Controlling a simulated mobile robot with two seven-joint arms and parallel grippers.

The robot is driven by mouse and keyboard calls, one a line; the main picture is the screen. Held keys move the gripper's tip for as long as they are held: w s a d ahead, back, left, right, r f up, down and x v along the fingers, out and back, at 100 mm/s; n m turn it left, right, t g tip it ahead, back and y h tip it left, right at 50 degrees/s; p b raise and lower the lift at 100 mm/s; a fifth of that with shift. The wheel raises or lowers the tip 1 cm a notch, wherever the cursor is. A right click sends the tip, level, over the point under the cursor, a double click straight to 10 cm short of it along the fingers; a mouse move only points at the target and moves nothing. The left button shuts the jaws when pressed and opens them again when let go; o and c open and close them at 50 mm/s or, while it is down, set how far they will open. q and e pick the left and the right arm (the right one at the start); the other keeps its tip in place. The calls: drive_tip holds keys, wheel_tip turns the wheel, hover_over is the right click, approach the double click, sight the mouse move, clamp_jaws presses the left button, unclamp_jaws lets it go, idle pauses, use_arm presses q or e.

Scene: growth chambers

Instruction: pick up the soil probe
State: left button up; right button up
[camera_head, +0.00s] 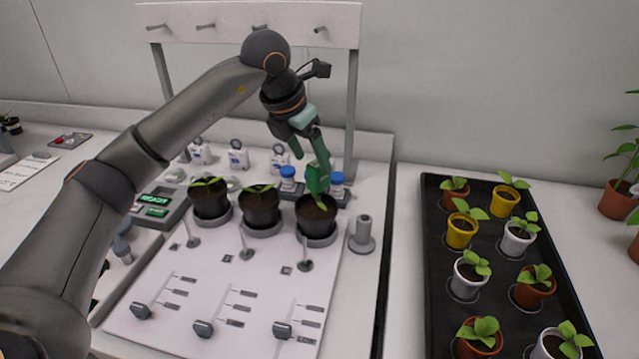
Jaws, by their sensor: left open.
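No object clearly stands out as the soil probe. A grey upright cylinder on a round base (362,235) stands right of the third black pot (317,220); I cannot tell whether it is the probe or a stand. My left gripper (318,178), with green fingers, is open and points down just above and behind the third pot. It partly covers the pot's seedling and the space between two blue-capped bottles (289,174). I cannot see anything held between the fingers. My right gripper is not in view.
Two more black pots (210,198) (260,207) stand left on the white board (180,335), which bears several grey sliders. A display device (155,205) is at left. A black tray (435,270) of several potted seedlings is at right. A rack frame (352,110) rises behind.

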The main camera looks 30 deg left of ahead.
sight(322, 184)
use_arm(q)
drive_tip(key=x, duration=0.9)
drive_tip(key=shift+d+p, duration=0.1)
drive_tip(key=shift+p, duration=0.25)
drive_tip(key=shift+c, duration=0.3)
clamp_jaws()
